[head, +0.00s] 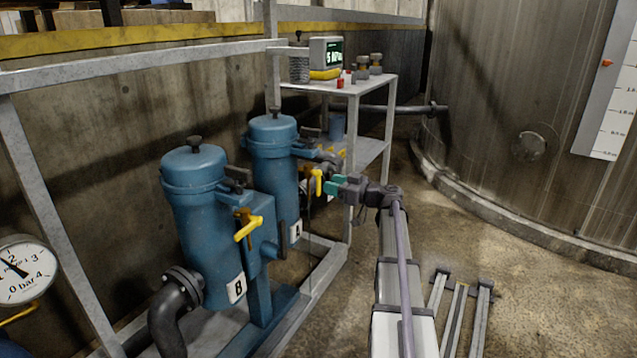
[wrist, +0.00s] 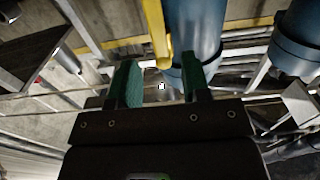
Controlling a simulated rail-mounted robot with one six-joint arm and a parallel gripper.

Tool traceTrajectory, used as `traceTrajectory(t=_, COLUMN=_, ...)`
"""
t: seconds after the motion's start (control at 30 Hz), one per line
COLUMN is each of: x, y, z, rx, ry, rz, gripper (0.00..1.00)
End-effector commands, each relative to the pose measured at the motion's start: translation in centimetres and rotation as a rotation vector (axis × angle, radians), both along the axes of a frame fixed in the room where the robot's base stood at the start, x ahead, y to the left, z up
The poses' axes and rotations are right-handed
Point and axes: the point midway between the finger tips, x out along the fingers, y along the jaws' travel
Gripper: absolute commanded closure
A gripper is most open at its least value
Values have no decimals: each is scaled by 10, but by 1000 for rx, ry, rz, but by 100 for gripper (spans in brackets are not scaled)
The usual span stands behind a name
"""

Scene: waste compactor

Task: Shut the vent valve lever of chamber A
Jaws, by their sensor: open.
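Chamber A (head: 273,165) is the farther blue cylinder, with a white "A" label (head: 296,230) low on its side. Its yellow lever (head: 318,181) hangs roughly upright on the right side of the chamber. My gripper (head: 333,186) has teal fingers and is just right of this lever, pointing toward it. In the wrist view, the two green fingers stand apart, and my gripper (wrist: 158,72) is open. A yellow lever (wrist: 155,35) shows beyond the fingertips, its end lying between them in the picture. I cannot tell whether either finger touches it.
Chamber B (head: 205,225), nearer, has its own yellow lever (head: 248,228). A metal shelf (head: 370,90) with a display (head: 326,53) and small items stands behind. Grey frame rails surround the chambers. A large tank (head: 520,110) stands right. Floor between is mostly clear.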

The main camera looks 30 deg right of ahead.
Motion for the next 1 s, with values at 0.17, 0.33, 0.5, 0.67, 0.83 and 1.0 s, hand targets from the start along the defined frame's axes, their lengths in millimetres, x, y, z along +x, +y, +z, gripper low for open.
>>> traceTrajectory(t=0.17, x=35, y=18, z=0, rx=1, ry=0, rz=2, gripper=56)
traceTrajectory(t=0.33, x=48, y=25, z=0, rx=0, ry=1, rz=0, gripper=56)
traceTrajectory(t=0.5, x=49, y=26, z=0, rx=0, ry=1, rz=0, gripper=56)
traceTrajectory(t=0.67, x=48, y=26, z=0, rx=0, ry=1, rz=0, gripper=67)
traceTrajectory(t=0.83, x=48, y=26, z=0, rx=0, ry=1, rz=0, gripper=83)
traceTrajectory(t=1.0, x=48, y=26, z=0, rx=0, ry=1, rz=0, gripper=99)
